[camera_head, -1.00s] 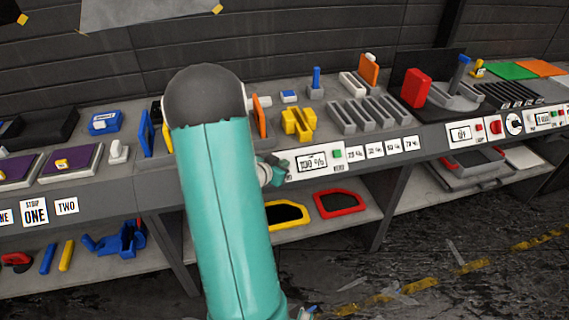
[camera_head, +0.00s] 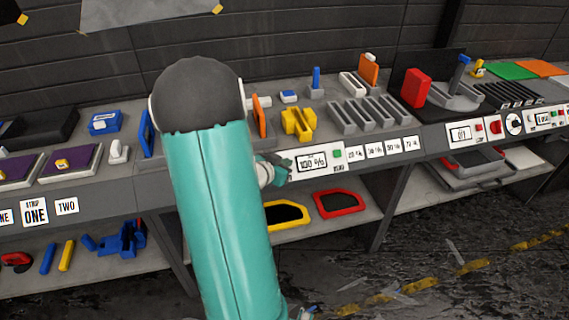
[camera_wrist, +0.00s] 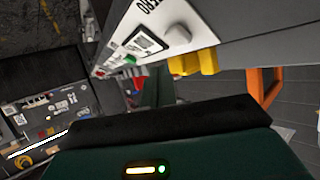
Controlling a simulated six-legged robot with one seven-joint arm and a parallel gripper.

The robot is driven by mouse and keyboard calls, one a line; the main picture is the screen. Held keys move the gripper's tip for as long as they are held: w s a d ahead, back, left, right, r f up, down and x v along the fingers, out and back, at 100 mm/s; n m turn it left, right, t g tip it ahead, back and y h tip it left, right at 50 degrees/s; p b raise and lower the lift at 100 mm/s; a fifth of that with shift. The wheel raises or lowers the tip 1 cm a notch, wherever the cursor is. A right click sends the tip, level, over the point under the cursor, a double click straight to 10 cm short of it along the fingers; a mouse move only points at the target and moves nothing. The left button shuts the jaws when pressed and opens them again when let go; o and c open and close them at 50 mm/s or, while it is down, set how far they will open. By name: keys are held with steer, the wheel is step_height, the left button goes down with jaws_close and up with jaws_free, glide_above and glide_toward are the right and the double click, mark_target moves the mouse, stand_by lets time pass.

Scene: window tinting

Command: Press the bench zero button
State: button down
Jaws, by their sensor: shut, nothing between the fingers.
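The bench zero button is a grey round button (camera_wrist: 178,32) on the white front panel in the wrist view, near a label that reads ZERO. A display and a green button (camera_wrist: 131,59) sit on the same panel. In the head view the display (camera_head: 311,161) reads about 100 % and the green button (camera_head: 338,154) is right of it. My gripper (camera_head: 284,168) is shut and empty, just left of this display, and it hides the zero button there. I cannot tell whether the fingers touch the panel.
A yellow holder (camera_head: 298,122) and a grey slotted rack (camera_head: 362,112) stand on the bench above the panel. An orange frame (camera_head: 260,118) stands to the left. Below, a red frame (camera_head: 340,203) and a yellow frame (camera_head: 287,215) lie on the lower shelf.

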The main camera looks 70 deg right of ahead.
steer(key=shift+s+a+r, duration=0.25)
steer(key=shift+a+r, duration=0.25)
steer(key=shift+r, duration=0.05)
steer(key=shift+s+a+r, duration=0.25)
steer(key=shift+a+r, duration=0.2)
steer(key=shift+r, duration=0.05)
